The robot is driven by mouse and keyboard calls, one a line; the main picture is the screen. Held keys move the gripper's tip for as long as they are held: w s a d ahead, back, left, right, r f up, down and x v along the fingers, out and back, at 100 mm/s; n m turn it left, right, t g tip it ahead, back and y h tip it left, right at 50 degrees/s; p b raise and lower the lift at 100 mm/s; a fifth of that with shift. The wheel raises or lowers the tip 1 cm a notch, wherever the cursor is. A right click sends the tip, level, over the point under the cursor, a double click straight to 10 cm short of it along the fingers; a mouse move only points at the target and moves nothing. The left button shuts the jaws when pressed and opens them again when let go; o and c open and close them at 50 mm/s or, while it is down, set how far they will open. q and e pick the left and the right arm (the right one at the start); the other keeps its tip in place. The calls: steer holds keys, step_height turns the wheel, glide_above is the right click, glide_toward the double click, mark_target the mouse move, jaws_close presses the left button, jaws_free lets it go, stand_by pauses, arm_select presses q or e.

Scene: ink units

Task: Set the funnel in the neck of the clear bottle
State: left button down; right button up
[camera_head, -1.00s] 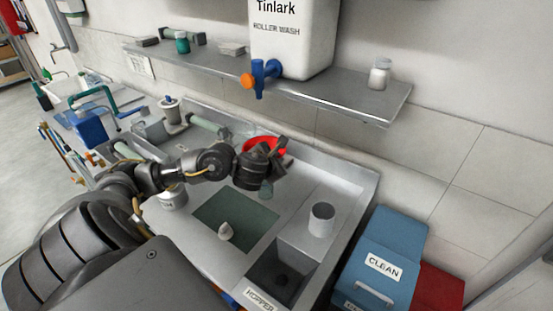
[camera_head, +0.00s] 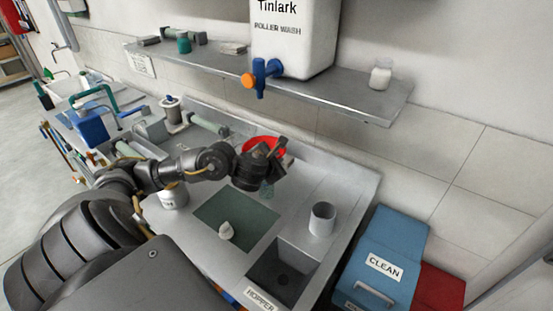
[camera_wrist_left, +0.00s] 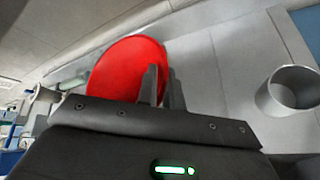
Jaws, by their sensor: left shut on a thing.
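The red funnel (camera_head: 262,143) shows behind my left gripper (camera_head: 279,150) at the back of the steel worktop. In the left wrist view the funnel's wide red mouth (camera_wrist_left: 122,72) lies against the fingers of my left gripper (camera_wrist_left: 160,85), which is shut on its rim. The funnel's spout is hidden. I cannot tell whether the spout is in a neck. My right gripper is not in view.
A grey cup (camera_head: 322,218) stands right of the gripper, behind the hopper opening (camera_head: 275,270). A small pale object (camera_head: 226,231) rests on the green mat (camera_head: 250,225). A shelf (camera_head: 340,95) with a white Tinlark container (camera_head: 300,45) overhangs the back. A blue CLEAN bin (camera_head: 395,240) stands right.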

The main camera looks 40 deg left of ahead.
arm_select(q)
steer(key=shift+f+b, duration=0.55)
steer(key=shift+b, duration=0.05)
stand_by(0.5)
steer(key=c, duration=1.8)
jaws_free()
steer(key=shift+r, duration=0.1)
steer(key=p+v, duration=0.6)
steer(key=v, duration=0.5)
